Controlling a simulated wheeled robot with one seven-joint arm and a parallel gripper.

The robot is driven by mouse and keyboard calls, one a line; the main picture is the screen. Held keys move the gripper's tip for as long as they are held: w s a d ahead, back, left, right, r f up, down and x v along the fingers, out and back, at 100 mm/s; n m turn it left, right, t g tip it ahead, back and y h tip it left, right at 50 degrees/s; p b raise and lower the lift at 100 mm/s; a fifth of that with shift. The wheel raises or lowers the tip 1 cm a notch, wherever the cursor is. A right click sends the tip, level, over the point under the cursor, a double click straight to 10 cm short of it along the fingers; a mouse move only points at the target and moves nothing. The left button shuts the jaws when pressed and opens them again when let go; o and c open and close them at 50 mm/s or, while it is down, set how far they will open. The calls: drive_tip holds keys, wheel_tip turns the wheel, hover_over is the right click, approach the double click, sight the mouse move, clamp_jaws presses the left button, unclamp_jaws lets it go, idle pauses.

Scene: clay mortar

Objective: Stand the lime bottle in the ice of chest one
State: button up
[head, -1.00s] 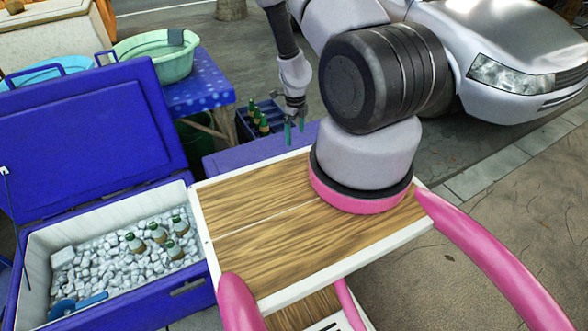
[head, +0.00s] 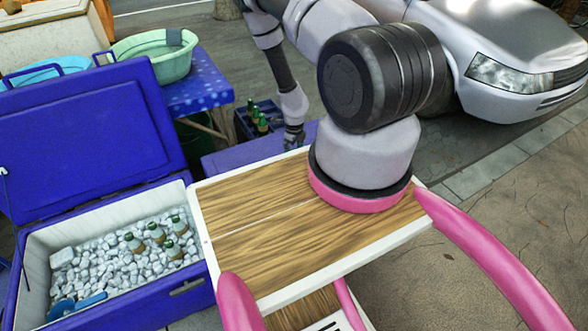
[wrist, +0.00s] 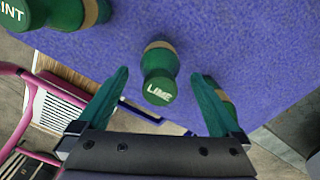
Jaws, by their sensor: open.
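The lime bottle (wrist: 160,75) is green with a tan band, and its cap reads LIME. In the wrist view it is between the tips of my gripper (wrist: 158,72), with a gap on both sides. My gripper is open and empty. In the head view my gripper (head: 294,138) is low by the far edge of my deck. Its fingertips and the lime bottle cannot be made out there. An open blue chest (head: 188,288) at the left holds ice (head: 90,262) with several green bottles standing in it. I see no number on it.
A bottle marked "INT" (wrist: 30,15) stands at upper left in the wrist view. A crate of bottles (head: 255,118) lies beyond. A blue scoop (head: 75,305) rests in the ice.

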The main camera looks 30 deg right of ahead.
clamp_jaws()
wheel_tip(320, 180, up, 19)
idle(1.2)
